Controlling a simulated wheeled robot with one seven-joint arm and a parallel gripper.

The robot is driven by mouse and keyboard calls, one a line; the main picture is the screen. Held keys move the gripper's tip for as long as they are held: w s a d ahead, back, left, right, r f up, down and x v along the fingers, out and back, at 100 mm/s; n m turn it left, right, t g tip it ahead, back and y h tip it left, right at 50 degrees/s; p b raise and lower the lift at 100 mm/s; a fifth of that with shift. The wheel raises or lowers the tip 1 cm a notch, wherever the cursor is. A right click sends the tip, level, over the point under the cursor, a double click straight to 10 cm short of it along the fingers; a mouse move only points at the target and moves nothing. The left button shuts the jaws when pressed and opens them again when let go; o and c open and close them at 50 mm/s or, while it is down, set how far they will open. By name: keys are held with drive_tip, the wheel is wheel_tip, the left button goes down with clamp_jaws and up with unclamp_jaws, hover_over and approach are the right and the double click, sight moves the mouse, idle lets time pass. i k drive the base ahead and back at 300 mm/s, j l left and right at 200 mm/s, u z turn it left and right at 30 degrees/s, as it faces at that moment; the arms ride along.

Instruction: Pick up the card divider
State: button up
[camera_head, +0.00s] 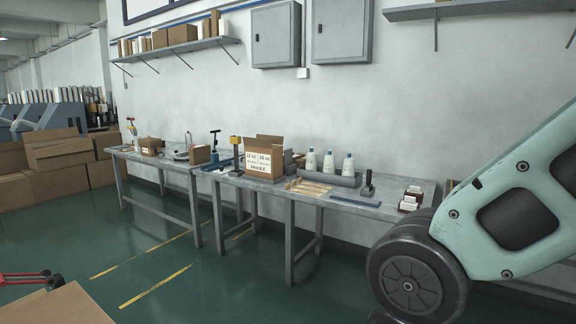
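Several flat tan card pieces (307,188) lie on the grey workbench (345,204), in front of an open cardboard carton (264,160). They look like card dividers, but they are small, and I cannot tell one piece from another. My gripper is not in view, so I cannot see whether it holds anything.
Several white bottles (329,162) stand behind a grey roll. A blue strip (355,201), a stapler-like tool (368,187) and small brown holders with white cards (411,199) are farther right. A large mint-green part with a dark round end blocks the right side.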

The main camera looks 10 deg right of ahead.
sight(288, 153)
drive_tip(key=i+l+z, duration=0.2)
drive_tip(key=i, duration=0.2)
drive_tip(key=i+l+z, duration=0.2)
drive_tip(key=i, duration=0.2)
drive_tip(key=i+u, duration=0.2)
drive_tip(key=i, duration=0.35)
drive_tip(key=i+l+u, duration=0.2)
drive_tip(key=i, duration=0.3)
drive_tip(key=i+j+u, duration=0.15)
drive_tip(key=i+u, duration=0.6)
drive_tip(key=i+l+u, duration=0.15)
drive_tip(key=i+u, duration=0.25)
drive_tip(key=i+j+z, duration=0.1)
drive_tip(key=i, duration=0.4)
drive_tip(key=i+j+z, duration=0.15)
drive_tip(key=i, duration=0.35)
